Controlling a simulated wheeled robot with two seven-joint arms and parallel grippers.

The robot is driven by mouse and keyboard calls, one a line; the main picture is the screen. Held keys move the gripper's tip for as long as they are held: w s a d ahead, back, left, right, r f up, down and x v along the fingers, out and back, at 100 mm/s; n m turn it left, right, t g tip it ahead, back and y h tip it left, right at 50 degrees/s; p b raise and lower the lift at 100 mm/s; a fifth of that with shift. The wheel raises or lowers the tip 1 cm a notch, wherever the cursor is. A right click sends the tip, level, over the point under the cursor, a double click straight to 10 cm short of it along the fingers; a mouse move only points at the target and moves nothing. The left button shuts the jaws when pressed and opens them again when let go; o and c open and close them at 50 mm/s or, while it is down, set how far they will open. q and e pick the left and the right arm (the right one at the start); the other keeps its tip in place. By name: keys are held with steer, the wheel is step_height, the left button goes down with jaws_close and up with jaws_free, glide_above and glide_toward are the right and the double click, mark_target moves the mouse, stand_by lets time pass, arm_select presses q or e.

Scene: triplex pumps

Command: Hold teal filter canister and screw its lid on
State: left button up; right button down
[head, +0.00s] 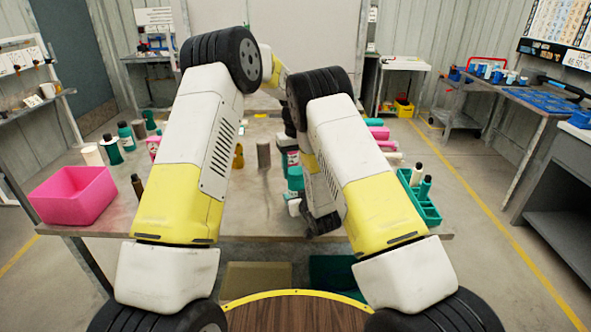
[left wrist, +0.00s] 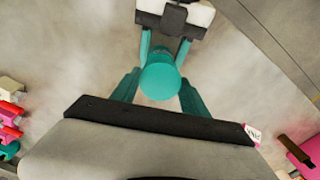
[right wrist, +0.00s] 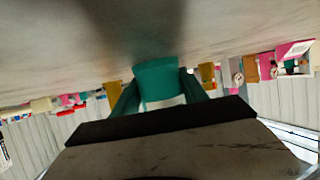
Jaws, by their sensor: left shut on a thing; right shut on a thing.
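The teal filter canister (head: 294,178) stands upright near the middle of the table, with a white label; it also shows in the right wrist view (right wrist: 156,74). My right gripper (right wrist: 158,92) is shut on the canister from the near side. My left gripper (left wrist: 160,88) is above it, pointing down, its fingers shut around a round teal top that looks like the lid (left wrist: 160,80). The right gripper's fingers reach in lower down in the left wrist view. The seam between lid and canister is hidden, so I cannot tell how they meet.
A pink bin (head: 75,197) stands at the table's left, with several bottles beside it. A teal crate (head: 421,208) holding dark-capped bottles stands at the right. A grey-brown cylinder (head: 263,155) stands left of the canister. The table's front middle is mostly bare.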

arm_select(q)
steer(key=m, duration=1.1)
steer(key=shift+m, duration=0.4)
steer(key=m, duration=0.4)
steer(key=shift+m, duration=0.3)
steer(key=m, duration=0.5)
steer(key=shift+d, duration=0.1)
steer(key=o, duration=1.6)
steer(key=shift+o, duration=0.2)
step_height(320, 180, up, 12)
